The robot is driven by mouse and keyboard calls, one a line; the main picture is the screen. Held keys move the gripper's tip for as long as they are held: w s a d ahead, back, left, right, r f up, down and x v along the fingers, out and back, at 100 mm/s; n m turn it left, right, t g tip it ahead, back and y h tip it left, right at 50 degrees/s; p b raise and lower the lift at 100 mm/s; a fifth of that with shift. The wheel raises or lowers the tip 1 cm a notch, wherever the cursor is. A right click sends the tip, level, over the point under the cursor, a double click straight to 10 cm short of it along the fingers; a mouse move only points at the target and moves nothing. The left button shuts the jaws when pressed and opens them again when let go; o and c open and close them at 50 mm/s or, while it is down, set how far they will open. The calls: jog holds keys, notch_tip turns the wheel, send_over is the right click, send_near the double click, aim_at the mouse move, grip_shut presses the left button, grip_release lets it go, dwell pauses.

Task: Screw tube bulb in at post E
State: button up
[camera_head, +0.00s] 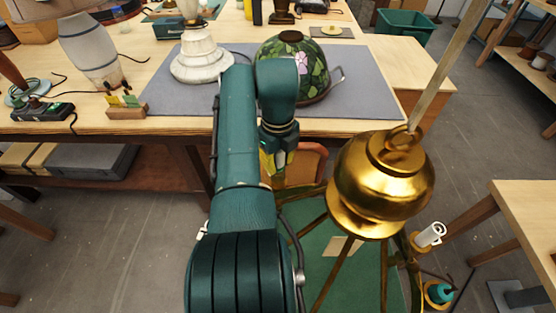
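A brass chandelier (384,185) hangs at the right on a pale strap or cord, with several thin arms spreading below its body. A white tube-like piece (431,234) stands tilted on a brass cup at its right side. A teal piece (440,292) sits in another brass cup lower right. I cannot tell which post is E. My gripper (272,170) points down left of the brass body, close to a chandelier arm. It is small and partly hidden by my wrist, so its fingers and any bulb in it cannot be made out.
A workbench (175,125) behind holds a grey mat (375,95), a white lamp base (202,57), a stained-glass shade (318,72) and a meter (42,110). A wooden table (530,215) stands at the right. A green mat (335,285) lies below the chandelier.

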grip_shut()
jog(key=o, duration=0.6)
grip_release()
